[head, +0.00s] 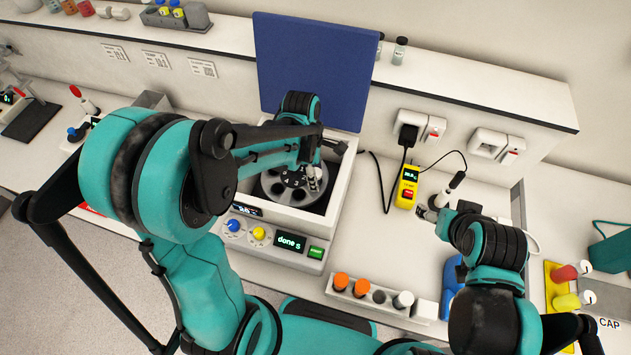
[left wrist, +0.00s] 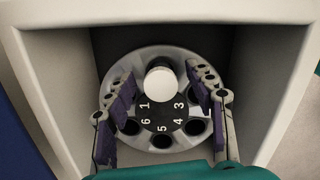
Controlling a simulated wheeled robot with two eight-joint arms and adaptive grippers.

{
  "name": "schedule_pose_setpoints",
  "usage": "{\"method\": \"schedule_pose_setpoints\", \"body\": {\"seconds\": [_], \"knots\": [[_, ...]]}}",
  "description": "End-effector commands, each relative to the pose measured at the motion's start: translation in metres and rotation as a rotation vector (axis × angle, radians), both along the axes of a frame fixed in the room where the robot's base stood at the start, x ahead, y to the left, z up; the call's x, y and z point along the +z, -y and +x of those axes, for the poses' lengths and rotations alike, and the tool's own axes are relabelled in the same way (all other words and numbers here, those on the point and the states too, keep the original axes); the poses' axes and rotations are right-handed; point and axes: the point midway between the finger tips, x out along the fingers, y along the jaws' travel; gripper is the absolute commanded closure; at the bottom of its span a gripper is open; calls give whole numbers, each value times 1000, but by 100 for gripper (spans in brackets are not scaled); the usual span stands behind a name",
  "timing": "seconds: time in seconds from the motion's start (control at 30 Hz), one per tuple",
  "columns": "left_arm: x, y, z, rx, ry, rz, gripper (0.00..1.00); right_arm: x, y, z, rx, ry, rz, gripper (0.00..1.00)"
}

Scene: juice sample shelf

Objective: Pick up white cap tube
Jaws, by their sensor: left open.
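A white cap tube (left wrist: 161,82) stands in the centrifuge rotor (left wrist: 152,140), its round white cap facing up. It sits at the far side of the rotor, between slots 1 and 3, covering any label there. My left gripper (left wrist: 163,90) is open over the rotor, one finger to each side of the cap, and does not visibly grip it. In the head view my left gripper (head: 314,178) reaches into the open centrifuge (head: 283,251), and my arm hides part of the rotor. My right gripper (head: 427,212) is beside the yellow device; its fingers are too small to read.
The blue lid (head: 312,68) stands open behind the centrifuge bowl. The bowl walls (left wrist: 62,85) surround the left gripper closely. A white rack (head: 375,310) in front holds orange caps and a white cap. A yellow device (head: 407,187) with a cable lies right.

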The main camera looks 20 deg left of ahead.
Motion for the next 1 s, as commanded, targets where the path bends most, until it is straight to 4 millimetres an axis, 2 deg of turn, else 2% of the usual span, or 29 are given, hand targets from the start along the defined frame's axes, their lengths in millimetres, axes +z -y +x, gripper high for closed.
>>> {"method": "schedule_pose_setpoints", "body": {"seconds": [0.13, 0.33, 0.7, 0.77, 1.0], "knots": [[1, 0, 0, 0, 0, 0, 45, 1, 0, 0, 0, 0, 0, 28], [1, 0, 0, 0, 0, 0, 98, 1, 0, 0, 0, 0, 0, 28], [6, 0, 0, 0, 0, 0, 100, 2, 0, 0, 0, 0, 0, 28], [14, 0, 0, 0, 0, 0, 100, 4, 0, 0, 0, 0, 0, 28], [63, 0, 0, 0, 0, 0, 100, 15, 0, 0, 0, 0, 0, 28]]}}
